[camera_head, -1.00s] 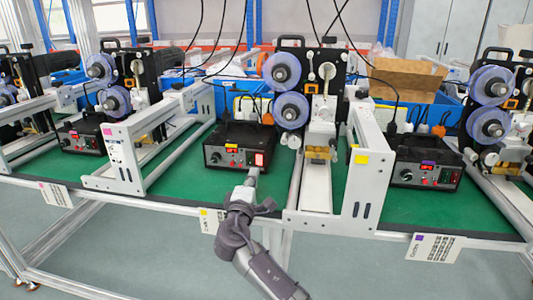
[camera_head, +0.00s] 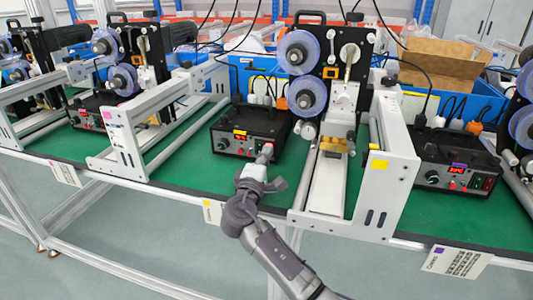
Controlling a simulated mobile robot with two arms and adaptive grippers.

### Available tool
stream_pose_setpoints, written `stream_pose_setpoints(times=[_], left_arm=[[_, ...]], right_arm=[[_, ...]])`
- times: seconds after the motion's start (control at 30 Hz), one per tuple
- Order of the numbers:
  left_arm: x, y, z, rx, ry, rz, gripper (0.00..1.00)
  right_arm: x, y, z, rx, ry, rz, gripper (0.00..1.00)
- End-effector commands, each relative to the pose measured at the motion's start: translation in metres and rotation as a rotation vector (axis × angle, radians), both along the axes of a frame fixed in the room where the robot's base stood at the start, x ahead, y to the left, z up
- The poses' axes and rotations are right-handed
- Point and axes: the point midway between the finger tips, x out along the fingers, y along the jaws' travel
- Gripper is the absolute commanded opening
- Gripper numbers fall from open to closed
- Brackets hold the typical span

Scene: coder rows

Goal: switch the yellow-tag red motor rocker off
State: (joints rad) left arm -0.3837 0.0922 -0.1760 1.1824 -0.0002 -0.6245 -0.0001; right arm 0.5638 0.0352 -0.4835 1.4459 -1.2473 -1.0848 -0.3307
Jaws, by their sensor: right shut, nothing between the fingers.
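The middle black control box (camera_head: 248,128) has a yellow tag (camera_head: 240,132) on its front above a small red display. A knob sits at the left of its panel. The red motor rocker (camera_head: 268,149) is at the right end of the panel, and my gripper partly hides it. My right gripper (camera_head: 264,157) comes up from below, shut and empty, with its tip at the rocker. I cannot tell whether it touches or how the rocker is set. My left gripper is not in view.
A purple-tagged box (camera_head: 459,172) stands at the right and another box (camera_head: 92,110) at the left. A white frame post (camera_head: 392,170) with a yellow tag and blue-reel machine (camera_head: 305,75) stand right of the middle box. Green mat (camera_head: 190,160) is clear at left.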

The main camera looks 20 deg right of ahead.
Motion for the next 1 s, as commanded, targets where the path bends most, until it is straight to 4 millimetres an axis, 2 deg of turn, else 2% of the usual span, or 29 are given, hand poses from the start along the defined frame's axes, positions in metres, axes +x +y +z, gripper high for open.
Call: stream_pose_setpoints(times=[0.13, 0.3, 0.63, 1.0], left_arm=[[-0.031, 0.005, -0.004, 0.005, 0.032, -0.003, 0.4], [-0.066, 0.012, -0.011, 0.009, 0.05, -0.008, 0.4], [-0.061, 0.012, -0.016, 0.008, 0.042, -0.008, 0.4], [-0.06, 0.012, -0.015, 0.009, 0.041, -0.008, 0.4]], right_arm=[[0.002, -0.002, 0.009, 0.032, 0.047, -0.001, 0.0], [0.005, -0.004, 0.008, 0.072, 0.107, -0.003, 0.0], [-0.001, 0.0, 0.003, 0.068, 0.1, -0.002, 0.0], [-0.047, 0.031, 0.002, 0.069, 0.103, 0.0, 0.0]])
